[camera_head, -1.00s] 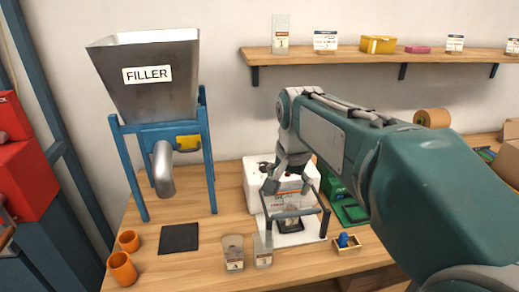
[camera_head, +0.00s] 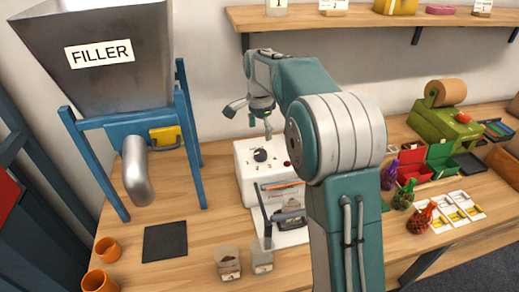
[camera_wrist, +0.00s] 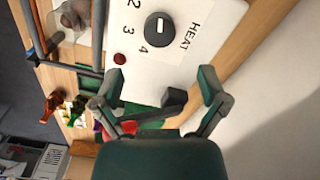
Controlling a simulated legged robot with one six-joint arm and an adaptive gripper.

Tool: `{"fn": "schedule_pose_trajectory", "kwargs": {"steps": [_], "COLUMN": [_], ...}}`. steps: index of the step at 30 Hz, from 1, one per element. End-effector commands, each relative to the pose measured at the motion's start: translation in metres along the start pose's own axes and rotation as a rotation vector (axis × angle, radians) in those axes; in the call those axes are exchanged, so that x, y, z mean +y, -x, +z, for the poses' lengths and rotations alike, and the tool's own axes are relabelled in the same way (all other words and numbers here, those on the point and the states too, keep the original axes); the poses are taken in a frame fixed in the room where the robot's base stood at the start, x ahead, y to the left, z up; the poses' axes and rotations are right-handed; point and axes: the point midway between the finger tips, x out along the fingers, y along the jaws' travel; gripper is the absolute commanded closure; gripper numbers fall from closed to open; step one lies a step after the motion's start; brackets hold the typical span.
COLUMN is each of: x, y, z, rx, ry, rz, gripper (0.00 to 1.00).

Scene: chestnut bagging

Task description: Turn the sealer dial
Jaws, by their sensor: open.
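The sealer (camera_head: 240,172) is a white box on the wooden table, with a black dial (camera_head: 260,155) on its top. In the wrist view the dial (camera_wrist: 158,29) is a round black knob with a white mark, beside the numbers 2, 3, 4 and the word HEAT. A small red button (camera_wrist: 119,58) sits near it. My gripper (camera_head: 249,122) is open and empty above the sealer, apart from the dial. In the wrist view my gripper (camera_wrist: 165,82) has its fingers spread, with the dial beyond the fingertips.
The sealer's dark bar frame (camera_head: 268,215) stands at its front. Two small cups (camera_head: 229,263) stand before it. The filler (camera_head: 122,60) is at the left, near a dark mat (camera_head: 165,242). Netted bags and cards (camera_head: 452,212) lie at the right.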

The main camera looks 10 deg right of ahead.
Motion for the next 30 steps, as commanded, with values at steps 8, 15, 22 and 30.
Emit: {"fn": "schedule_pose_trajectory", "kwargs": {"steps": [8, 15, 22, 30], "x": [0.001, 0.0, 0.0, 0.0], "y": [-0.054, -0.079, -0.082, -0.082], "z": [0.0, 0.0, 0.0, 0.0], "rx": [-0.002, -0.001, 0.0, 0.0], "ry": [0.001, 0.001, 0.002, 0.002], "rz": [0.004, 0.001, 0.0, 0.0], "gripper": [0.07, 0.07, 0.07, 0.89]}}
